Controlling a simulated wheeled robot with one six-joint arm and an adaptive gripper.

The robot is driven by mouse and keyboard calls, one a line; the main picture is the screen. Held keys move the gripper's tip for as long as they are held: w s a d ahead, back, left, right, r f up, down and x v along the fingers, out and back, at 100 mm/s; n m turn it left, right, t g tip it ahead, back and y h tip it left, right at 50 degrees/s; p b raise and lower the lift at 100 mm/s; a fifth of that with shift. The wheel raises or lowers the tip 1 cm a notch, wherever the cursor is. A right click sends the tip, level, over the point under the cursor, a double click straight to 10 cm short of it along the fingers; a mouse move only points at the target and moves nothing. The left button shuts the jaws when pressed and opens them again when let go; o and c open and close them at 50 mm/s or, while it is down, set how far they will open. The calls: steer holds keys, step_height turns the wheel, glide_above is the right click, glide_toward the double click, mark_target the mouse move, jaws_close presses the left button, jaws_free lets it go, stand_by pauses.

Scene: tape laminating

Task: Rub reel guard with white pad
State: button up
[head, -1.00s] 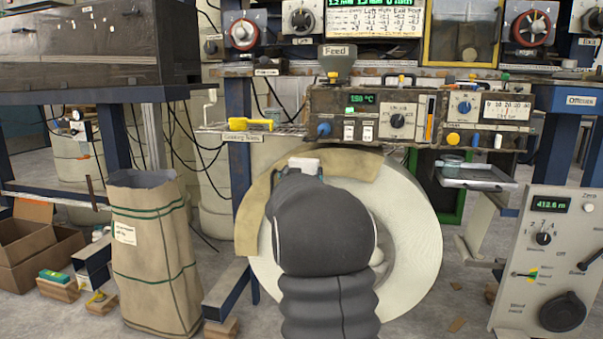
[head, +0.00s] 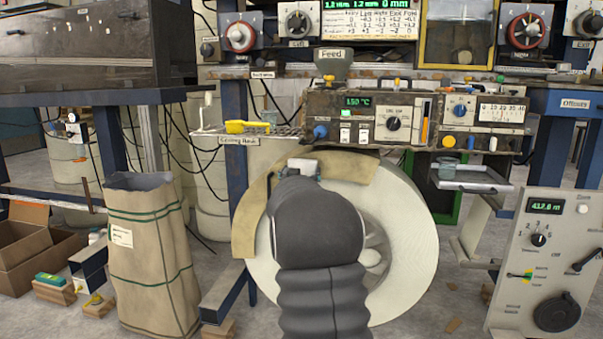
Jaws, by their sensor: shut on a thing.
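The reel guard (head: 255,205) is a tan curved band over the top and left side of the large white reel (head: 415,240). My gripper (head: 292,171) is at the upper part of the guard, mostly hidden behind my dark grey arm. It is shut on the white pad (head: 304,166), of which a small pale part shows above the arm. The pad overlaps the guard near its top in the picture. Whether its face touches the guard is hidden.
A control box (head: 375,118) and a feed funnel (head: 333,65) stand just above the guard. A wire shelf with a yellow brush (head: 247,127) is at upper left. A tall paper sack (head: 150,255) stands left, and a control panel (head: 550,265) right.

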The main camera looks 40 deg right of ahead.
mark_target(312, 173)
steer(key=shift+p+x, duration=0.4)
steer(key=shift+x, duration=0.6)
steer(key=shift+s+d+f, duration=0.1)
stand_by(0.3)
steer(key=shift+s+d+f+b, duration=0.1)
steer(key=shift+s+d+b, duration=0.4)
steer(key=shift+s+b, duration=0.2)
steer(key=shift+s+d+b, duration=1.6)
steer(key=shift+s+d, duration=0.05)
steer(key=shift+s, duration=0.25)
steer(key=shift+w+a+r+p, duration=0.25)
steer(key=shift+w+a+p, duration=0.55)
steer(key=shift+w+p, duration=0.3)
steer(key=shift+w+a+f, duration=0.1)
steer(key=shift+w+a, duration=0.2)
steer(key=shift+w, duration=0.05)
steer(key=shift+c, duration=0.4)
steer(key=shift+w+a+p, duration=1)
steer(key=shift+w+a, duration=0.2)
steer(key=shift+w, duration=0.1)
